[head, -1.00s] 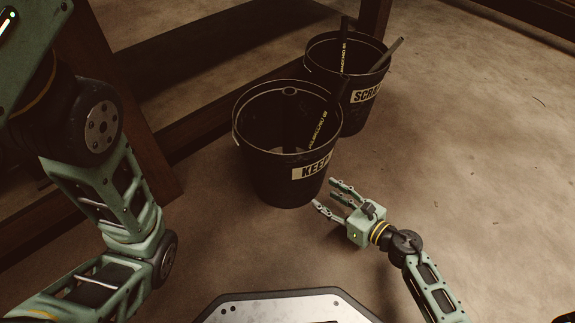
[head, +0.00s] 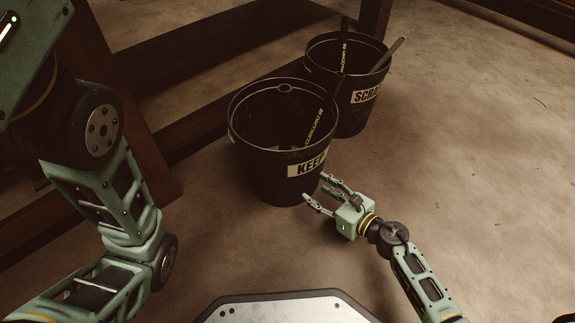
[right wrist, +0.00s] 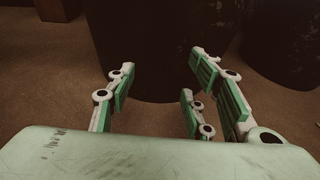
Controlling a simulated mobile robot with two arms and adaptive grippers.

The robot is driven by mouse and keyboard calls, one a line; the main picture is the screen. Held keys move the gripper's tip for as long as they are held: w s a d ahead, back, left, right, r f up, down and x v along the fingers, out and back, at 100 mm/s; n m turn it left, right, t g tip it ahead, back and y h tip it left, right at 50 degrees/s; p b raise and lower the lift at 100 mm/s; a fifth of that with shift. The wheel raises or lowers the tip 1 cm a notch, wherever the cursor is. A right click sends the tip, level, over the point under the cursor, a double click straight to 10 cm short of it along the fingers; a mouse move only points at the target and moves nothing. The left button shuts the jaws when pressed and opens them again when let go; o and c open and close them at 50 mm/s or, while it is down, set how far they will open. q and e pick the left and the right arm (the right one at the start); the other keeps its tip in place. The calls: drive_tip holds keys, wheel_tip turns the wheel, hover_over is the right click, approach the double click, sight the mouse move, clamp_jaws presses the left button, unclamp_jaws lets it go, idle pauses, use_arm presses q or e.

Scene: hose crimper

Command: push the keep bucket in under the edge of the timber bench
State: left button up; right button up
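The keep bucket (head: 270,178) is black with a pale KEEP label and stands upright on the floor. A dark hose piece with yellow lettering leans inside it. Its back left side is close to the lower beam of the timber bench (head: 205,122). My right gripper (head: 318,190) is open and empty, low at the bucket's front right side; whether the fingers touch it is hard to tell. In the right wrist view the spread fingers (right wrist: 155,95) face the dark bucket wall (right wrist: 150,45). My left gripper is out of view; only my left arm shows.
The scrap bucket (head: 362,112), black with hose pieces in it, stands just behind and right of the keep bucket. A bench leg (head: 135,110) rises at the left. The floor (head: 480,170) to the right is clear.

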drive_tip(key=shift+w+a+r+b, duration=0.1)
drive_tip(key=shift+w+a+b, duration=0.15)
drive_tip(key=shift+w+a, duration=1.05)
drive_tip(key=shift+w+a+b, duration=0.2)
drive_tip(key=shift+w+a, duration=0.8)
drive_tip(key=shift+w, duration=0.55)
drive_tip(key=shift+s+d, duration=0.1)
drive_tip(key=shift+f+v, duration=0.25)
drive_tip(key=shift+v, duration=0.7)
drive_tip(key=shift+f+v, duration=0.2)
drive_tip(key=shift+v, duration=0.75)
drive_tip(key=shift+f+v, duration=0.25)
drive_tip(key=shift+v, duration=0.7)
drive_tip(key=shift+s+d, duration=0.1)
